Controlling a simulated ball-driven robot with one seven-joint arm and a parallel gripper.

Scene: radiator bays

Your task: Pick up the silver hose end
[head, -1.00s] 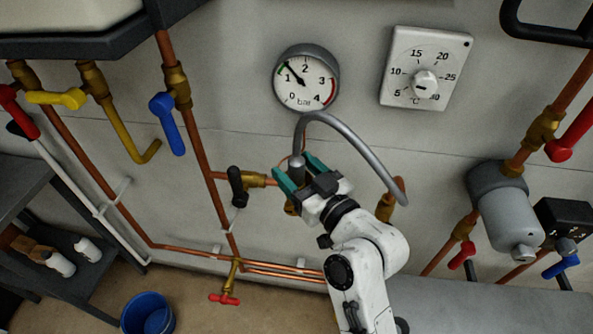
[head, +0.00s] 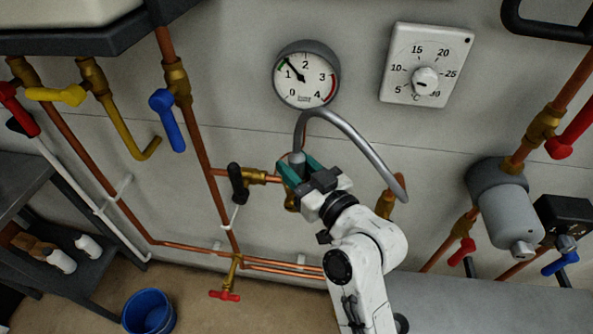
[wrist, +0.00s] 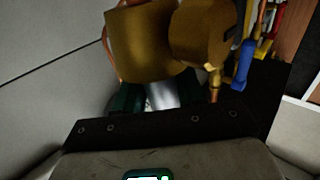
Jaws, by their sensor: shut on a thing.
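The silver hose (head: 352,136) arches up from my gripper and comes down at the right near a brass fitting (head: 385,204). Its left end, the silver hose end (head: 297,158), is between the teal fingers of my gripper (head: 298,170), which are shut on it. In the wrist view a silver piece (wrist: 162,96) shows between the dark teal fingers, below a large brass fitting (wrist: 150,45). The lower part of the hose end is hidden by the fingers in the head view.
A brass valve with a black handle (head: 238,184) is just left of my gripper. A pressure gauge (head: 306,74) and a thermostat dial (head: 426,66) are on the wall above. A grey cylinder (head: 503,205) is at the right. A blue bucket (head: 148,312) stands on the floor.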

